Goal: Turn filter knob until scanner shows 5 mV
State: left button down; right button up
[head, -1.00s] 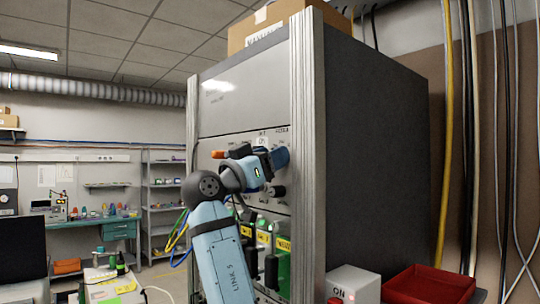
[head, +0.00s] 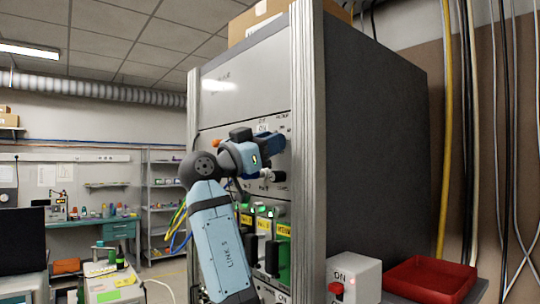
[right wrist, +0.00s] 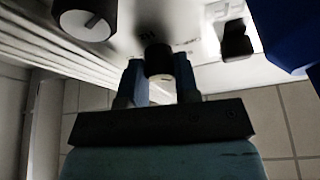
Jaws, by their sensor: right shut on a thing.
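My right gripper (head: 281,144) is at the upper front panel of the tall grey rack (head: 375,160). In the right wrist view its two blue fingers stand either side of a small dark knob with a pale end (right wrist: 158,60), and it is shut on that knob. The knob's pointer is not visible. In the head view another dark knob (head: 278,176) sits just below the gripper. No scanner reading is legible. My left gripper is not in view.
Several green-lit modules with yellow labels (head: 283,230) sit lower on the rack. A white box with a red ON button (head: 354,277) and a red tray (head: 434,278) stand at the right. A black switch (right wrist: 236,40) is near the gripper in the right wrist view.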

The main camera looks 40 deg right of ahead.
pick_arm(q)
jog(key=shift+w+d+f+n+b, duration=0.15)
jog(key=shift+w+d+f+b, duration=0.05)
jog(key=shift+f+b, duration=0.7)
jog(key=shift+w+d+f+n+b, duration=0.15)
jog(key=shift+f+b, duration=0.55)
jog(key=shift+b, duration=0.4)
pick_arm(e)
jog(key=shift+w+m+g+y, duration=0.1)
jog(key=shift+m+g+y, duration=0.15)
jog(key=shift+m+g, duration=0.85)
jog(key=shift+m+g+y, duration=0.2)
jog(key=shift+m+g, duration=0.05)
jog(key=shift+m, duration=1.65)
jog(key=shift+w+m+g+y, duration=0.1)
jog(key=shift+m+g+y, duration=0.15)
jog(key=shift+m+g, duration=0.85)
jog(key=shift+m+t, duration=0.45)
jog(key=shift+m, duration=0.15)
jog(key=o, duration=0.9)
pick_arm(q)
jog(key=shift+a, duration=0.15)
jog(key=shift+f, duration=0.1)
pick_arm(e)
jog(key=shift+a, duration=0.15)
